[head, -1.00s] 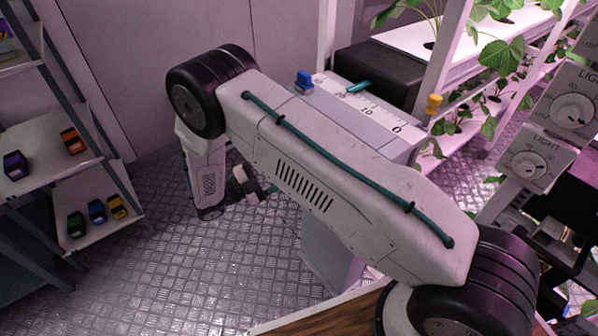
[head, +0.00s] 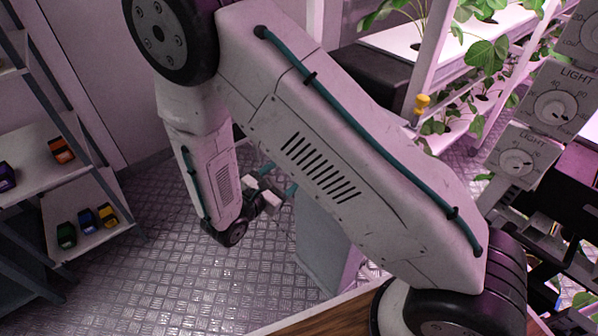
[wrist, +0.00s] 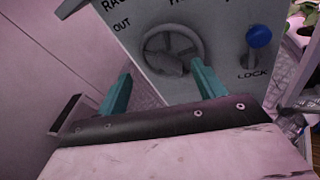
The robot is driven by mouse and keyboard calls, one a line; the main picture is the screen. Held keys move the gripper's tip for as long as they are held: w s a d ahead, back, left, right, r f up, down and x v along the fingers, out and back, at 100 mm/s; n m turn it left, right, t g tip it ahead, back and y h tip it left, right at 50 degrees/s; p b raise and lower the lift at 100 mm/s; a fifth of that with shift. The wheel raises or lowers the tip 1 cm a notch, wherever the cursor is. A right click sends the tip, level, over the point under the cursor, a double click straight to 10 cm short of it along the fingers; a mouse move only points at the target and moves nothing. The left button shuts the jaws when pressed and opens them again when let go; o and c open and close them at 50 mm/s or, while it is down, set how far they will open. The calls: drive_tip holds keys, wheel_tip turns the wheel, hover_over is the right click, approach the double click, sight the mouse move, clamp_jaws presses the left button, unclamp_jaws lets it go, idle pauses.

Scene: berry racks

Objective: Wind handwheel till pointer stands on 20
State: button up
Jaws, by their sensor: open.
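The grey handwheel (wrist: 171,62) shows in the wrist view, on a light panel (wrist: 210,18) marked OUT at its left. My gripper (wrist: 160,70) is open, with its teal fingers apart in front of the wheel's lower part. I cannot tell whether they touch the rim. In the head view my gripper (head: 278,182) hangs beside the grey pedestal (head: 322,235), partly hidden by my arm. The scale and its pointer are hidden behind my arm now, so the reading cannot be seen.
A blue knob (wrist: 259,36) marked LOCK sits right of the wheel. Plant racks (head: 437,62) and LIGHT dials (head: 516,163) are at right. A shelf (head: 85,235) with small coloured items stands left. The floor between is clear.

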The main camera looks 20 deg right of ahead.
drive_tip(key=w+d+f+m+y, duration=0.1)
drive_tip(key=w+d+f+m, duration=0.2)
drive_tip(key=d+m, duration=0.3)
drive_tip(key=shift+w+d+f+m, duration=0.15)
drive_tip(key=shift+w+f+m, duration=0.25)
drive_tip(key=shift+m, duration=0.3)
drive_tip(key=c, duration=1)
drive_tip(key=shift+d, duration=0.15)
